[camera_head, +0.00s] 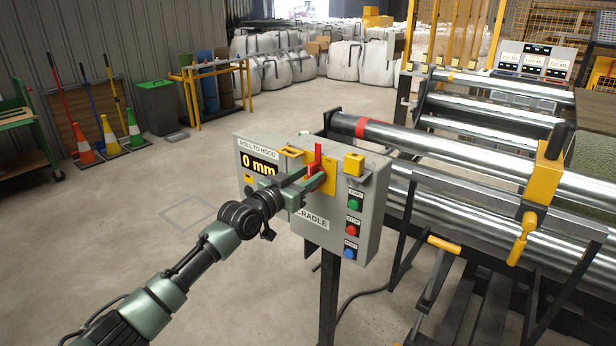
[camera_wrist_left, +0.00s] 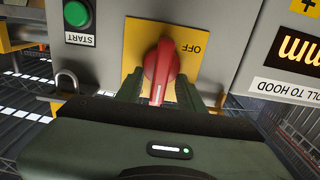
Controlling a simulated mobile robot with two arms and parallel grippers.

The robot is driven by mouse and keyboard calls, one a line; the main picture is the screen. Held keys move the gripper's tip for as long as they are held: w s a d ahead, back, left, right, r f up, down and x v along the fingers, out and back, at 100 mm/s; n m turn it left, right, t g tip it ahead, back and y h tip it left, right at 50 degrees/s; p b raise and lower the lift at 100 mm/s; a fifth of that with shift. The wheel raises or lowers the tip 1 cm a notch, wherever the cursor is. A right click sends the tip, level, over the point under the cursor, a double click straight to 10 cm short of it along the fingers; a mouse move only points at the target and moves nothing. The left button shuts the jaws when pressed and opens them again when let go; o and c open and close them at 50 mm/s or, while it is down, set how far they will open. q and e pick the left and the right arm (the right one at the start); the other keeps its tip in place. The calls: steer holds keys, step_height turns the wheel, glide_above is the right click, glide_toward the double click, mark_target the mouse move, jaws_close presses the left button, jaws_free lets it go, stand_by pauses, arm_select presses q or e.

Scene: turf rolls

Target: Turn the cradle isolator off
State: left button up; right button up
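The cradle isolator is a red rotary handle (camera_head: 318,158) on a yellow plate (camera_head: 329,181), on the front of the grey CRADLE box (camera_head: 364,220). The handle stands upright in the head view. The left wrist view is upside down and shows the handle (camera_wrist_left: 162,70) with its white mark towards the gripper, and OFF printed to one side of it. My left gripper (camera_head: 308,187) is at the handle. Its fingers (camera_wrist_left: 160,94) lie on either side of the handle, with a narrow gap showing, so it looks open around it. My right gripper is not in view.
Green START (camera_head: 354,204), red (camera_head: 351,230) and blue (camera_head: 349,252) buttons sit right of the isolator. A padlock (camera_wrist_left: 66,82) hangs nearby in the wrist view. A display (camera_head: 259,165) reads 0 mm. Steel rollers (camera_head: 480,160) stand to the right.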

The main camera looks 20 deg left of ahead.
arm_select(q)
jaws_close()
steer(key=shift+n, duration=0.3)
steer(key=shift+a+f+n, duration=0.1)
steer(key=shift+n, duration=0.7)
steer(key=n+p, duration=0.1)
steer(key=n, duration=0.9)
steer(key=f+n+p, duration=0.1)
steer(key=n, duration=0.4)
steer(key=shift+w+a+f+n+p, duration=0.1)
steer(key=shift+w+a+n+p, duration=0.1)
steer(key=shift+a+n+p, duration=0.15)
